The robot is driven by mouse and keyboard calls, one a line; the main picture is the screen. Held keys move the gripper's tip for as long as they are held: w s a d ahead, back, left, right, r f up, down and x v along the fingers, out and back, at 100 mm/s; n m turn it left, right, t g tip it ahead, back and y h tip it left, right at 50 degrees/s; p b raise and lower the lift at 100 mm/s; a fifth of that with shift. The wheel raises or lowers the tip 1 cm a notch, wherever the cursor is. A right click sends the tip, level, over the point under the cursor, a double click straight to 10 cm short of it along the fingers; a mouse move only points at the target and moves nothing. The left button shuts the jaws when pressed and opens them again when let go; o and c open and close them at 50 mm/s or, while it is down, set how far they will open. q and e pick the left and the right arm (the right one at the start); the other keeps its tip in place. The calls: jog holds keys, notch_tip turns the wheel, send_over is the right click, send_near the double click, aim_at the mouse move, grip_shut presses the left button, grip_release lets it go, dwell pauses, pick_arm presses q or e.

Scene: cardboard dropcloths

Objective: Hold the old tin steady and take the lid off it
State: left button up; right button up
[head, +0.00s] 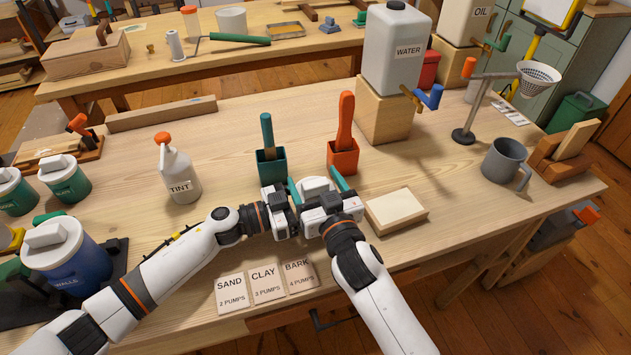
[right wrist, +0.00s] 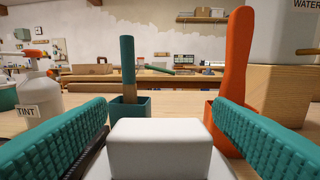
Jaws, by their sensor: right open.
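A white lid with a blocky raised grip (right wrist: 160,147) fills the lower middle of the right wrist view. In the head view its white top (head: 315,184) shows just beyond my grippers. The tin's body is hidden behind my grippers, so I cannot see how the lid sits on it. My right gripper (head: 318,188) is open, with its teal fingers on either side of the lid's grip and a gap at each side. My left gripper (head: 278,208) is close beside it, low at the tin's left; its fingers are mostly hidden, so its grasp is unclear.
A teal holder (head: 271,168) and an orange holder (head: 343,158) with handles stand just behind. A pale block (head: 396,211) lies to the right, label cards (head: 266,284) in front. A TINT bottle (head: 178,172) and a blue WALLS tin (head: 75,262) are left.

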aim_at(315, 183)
jog(key=shift+w, duration=0.1)
jog(key=c, duration=1.2)
jog(key=shift+r, duration=0.25)
jog(key=shift+r, duration=0.9)
jog(key=shift+r, duration=2.05)
pick_arm(q)
jog(key=o, duration=1.5)
